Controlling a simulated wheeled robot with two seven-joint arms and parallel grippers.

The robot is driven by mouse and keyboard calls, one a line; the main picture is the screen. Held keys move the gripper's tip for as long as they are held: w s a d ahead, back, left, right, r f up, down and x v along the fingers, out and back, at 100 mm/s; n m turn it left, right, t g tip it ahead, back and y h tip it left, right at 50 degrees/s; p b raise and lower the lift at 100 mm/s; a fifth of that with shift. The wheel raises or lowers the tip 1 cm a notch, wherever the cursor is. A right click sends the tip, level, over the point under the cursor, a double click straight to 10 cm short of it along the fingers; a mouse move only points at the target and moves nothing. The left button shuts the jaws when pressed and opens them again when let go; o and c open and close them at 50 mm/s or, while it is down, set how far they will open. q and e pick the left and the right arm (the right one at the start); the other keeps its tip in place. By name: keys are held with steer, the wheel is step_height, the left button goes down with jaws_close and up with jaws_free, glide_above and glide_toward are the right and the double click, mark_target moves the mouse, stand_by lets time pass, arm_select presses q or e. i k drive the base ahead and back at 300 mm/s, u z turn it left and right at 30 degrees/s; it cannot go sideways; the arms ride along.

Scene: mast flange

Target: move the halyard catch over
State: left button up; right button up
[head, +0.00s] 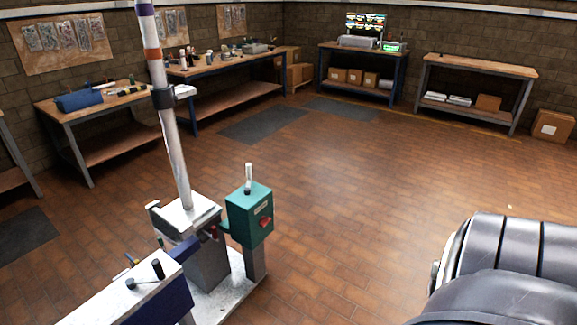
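A white mast (174,140) with a red-brown band and a purple band stands upright on a pale base block (185,217). A black collar with a small pale bracket (184,91) is on the mast. Right of the base is a teal box (249,214) on a grey post, with a pale upright lever (248,178) on top and a red knob (264,222) on its side. No label I can read says which part is the halyard catch. Neither of my grippers is in view; a dark rounded link of my own arm fills the bottom right.
A white-topped blue bench (125,297) with a black-knobbed crank (146,275) is at bottom left. Workbenches line the walls, including one with a blue toolbox (80,99). A cardboard box (552,126) stands far right. The tiled floor (380,195) in the middle is clear.

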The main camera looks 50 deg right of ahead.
mark_target(264, 221)
steer(key=z, duration=0.15)
steer(key=k, duration=0.35)
steer(key=z, duration=1.25)
steer(key=i, duration=0.65)
steer(key=u, duration=0.1)
